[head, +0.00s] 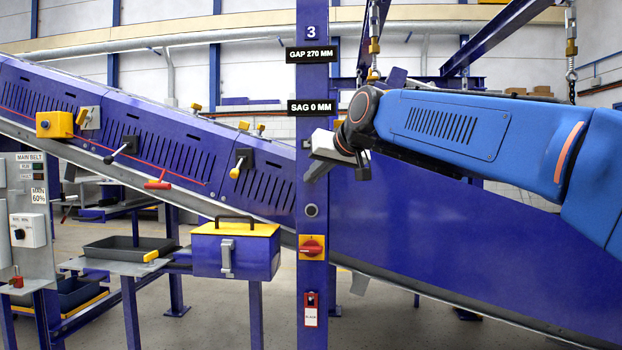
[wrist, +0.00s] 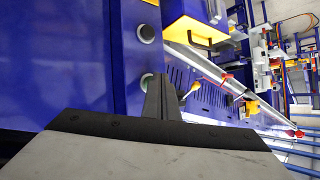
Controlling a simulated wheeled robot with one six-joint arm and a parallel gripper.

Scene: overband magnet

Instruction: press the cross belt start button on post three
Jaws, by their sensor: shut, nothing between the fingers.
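Post three (head: 312,90) is a blue column with a 3 near its top. A round button (head: 311,211) with a pale ring sits on its face, and in the wrist view it is the upper button (wrist: 146,33). A second round button (wrist: 147,80) shows in the wrist view beside my fingertips, partly covered by them; in the head view my gripper hides its place. No label reads clearly, so I cannot tell which is the cross belt start. My gripper (head: 310,177) is shut and empty, its fingers (wrist: 158,82) at the post; contact is unclear.
A red rotary switch (head: 312,247) on a yellow plate and a red tag (head: 311,317) are lower on the post. A blue toolbox with yellow lid (head: 205,262) stands left of the post. The sloping blue conveyor (head: 180,145) runs behind. Chains (head: 374,40) hang above my arm.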

